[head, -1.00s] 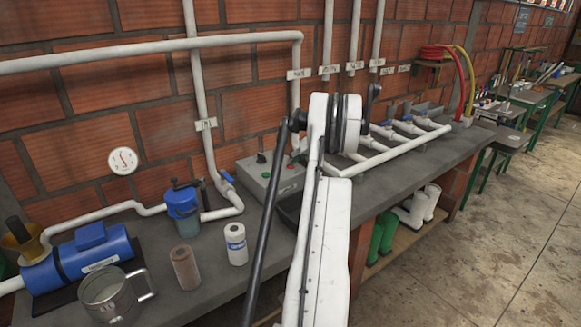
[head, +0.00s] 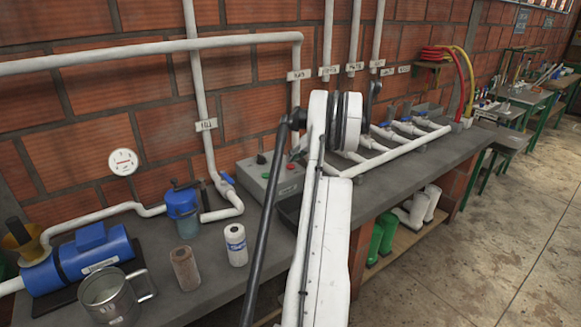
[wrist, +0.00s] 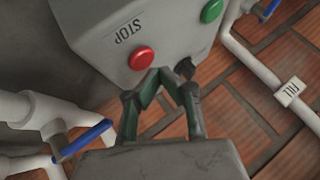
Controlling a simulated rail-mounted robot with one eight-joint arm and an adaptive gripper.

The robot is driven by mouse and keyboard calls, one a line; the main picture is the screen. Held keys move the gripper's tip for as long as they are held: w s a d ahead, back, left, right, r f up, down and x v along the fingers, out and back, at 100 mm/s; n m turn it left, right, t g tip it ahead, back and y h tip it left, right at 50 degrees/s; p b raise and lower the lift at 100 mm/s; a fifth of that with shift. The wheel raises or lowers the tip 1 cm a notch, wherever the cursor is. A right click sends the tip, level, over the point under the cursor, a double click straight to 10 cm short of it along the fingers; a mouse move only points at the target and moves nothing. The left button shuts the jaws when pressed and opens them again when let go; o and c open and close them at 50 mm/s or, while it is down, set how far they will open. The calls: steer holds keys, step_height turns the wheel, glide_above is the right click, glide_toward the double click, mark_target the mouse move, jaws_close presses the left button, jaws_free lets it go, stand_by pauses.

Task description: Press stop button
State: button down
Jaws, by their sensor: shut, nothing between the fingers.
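The grey control box (wrist: 105,30) fills the top of the wrist view. It carries a red button (wrist: 141,58) beside the word STOP, a green button (wrist: 211,10) and a black knob (wrist: 184,68). My gripper (wrist: 162,73) is shut and empty, its fingertips together just below and right of the red button in the picture. I cannot tell whether a fingertip touches the box.
A blue-handled valve on white pipe (wrist: 85,138) lies left of my gripper in the wrist view. In the head view, a blue motor (head: 95,255), metal mug (head: 105,297), blue filter (head: 184,205) and two cylinders stand left on the bench (head: 215,285). Pipes run along the wall.

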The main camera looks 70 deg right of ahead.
mark_target(291, 166)
stand_by(0.3)
steer(key=shift+r+p, duration=0.7)
steer(key=shift+r, duration=1.85)
steer(key=shift+w, duration=0.1)
